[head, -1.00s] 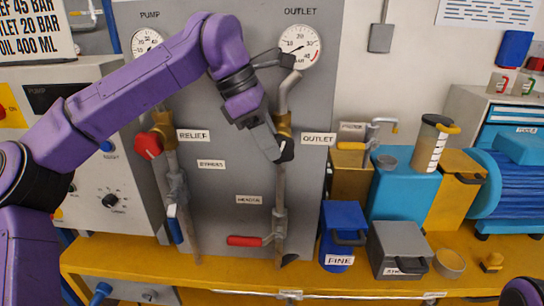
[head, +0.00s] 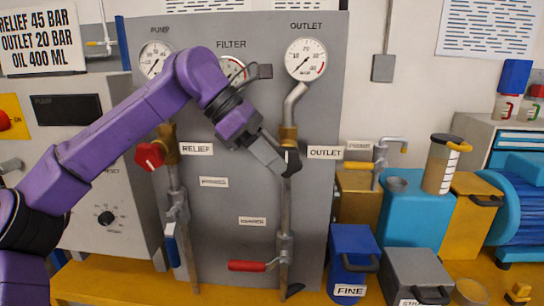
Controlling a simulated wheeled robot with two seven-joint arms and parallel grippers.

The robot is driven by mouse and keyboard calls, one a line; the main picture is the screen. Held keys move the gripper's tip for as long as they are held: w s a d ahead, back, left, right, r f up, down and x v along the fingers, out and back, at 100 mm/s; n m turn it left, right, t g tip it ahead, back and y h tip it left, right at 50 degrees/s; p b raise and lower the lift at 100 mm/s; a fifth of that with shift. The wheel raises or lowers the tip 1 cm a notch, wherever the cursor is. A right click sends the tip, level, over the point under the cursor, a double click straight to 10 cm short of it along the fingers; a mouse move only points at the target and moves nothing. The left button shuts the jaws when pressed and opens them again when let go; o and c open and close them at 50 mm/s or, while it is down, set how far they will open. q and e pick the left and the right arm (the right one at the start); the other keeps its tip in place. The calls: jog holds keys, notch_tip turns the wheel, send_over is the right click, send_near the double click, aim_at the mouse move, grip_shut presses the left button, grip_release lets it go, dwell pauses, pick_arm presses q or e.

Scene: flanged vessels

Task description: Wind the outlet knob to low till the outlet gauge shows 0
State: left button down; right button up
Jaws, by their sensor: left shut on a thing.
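The outlet knob (head: 291,162) is a small dark knob on the brass-fitted outlet pipe, left of the OUTLET label (head: 325,152). My left gripper (head: 285,163) is shut on it from the left, and its fingers hide part of the knob. The outlet gauge (head: 306,60) is a round white dial at the top of this pipe, in clear view. Its thin needle points toward the lower left, near the low end of the scale; the exact reading is too small to be sure of. My right gripper is out of view.
A red relief knob (head: 150,155) is on the left pipe, and a red lever (head: 247,266) is low by the outlet pipe. My left arm partly covers the filter gauge (head: 233,70). Blue and grey bins (head: 352,258) stand at lower right. A sign (head: 41,37) reads OUTLET 20 BAR.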

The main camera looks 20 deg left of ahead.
pick_arm(q)
jog(key=shift+f, duration=0.1)
jog(key=c, duration=1.2)
grip_release()
jog(key=p+v, duration=0.2)
jog(key=v, duration=0.8)
jog(key=shift+a, duration=0.2)
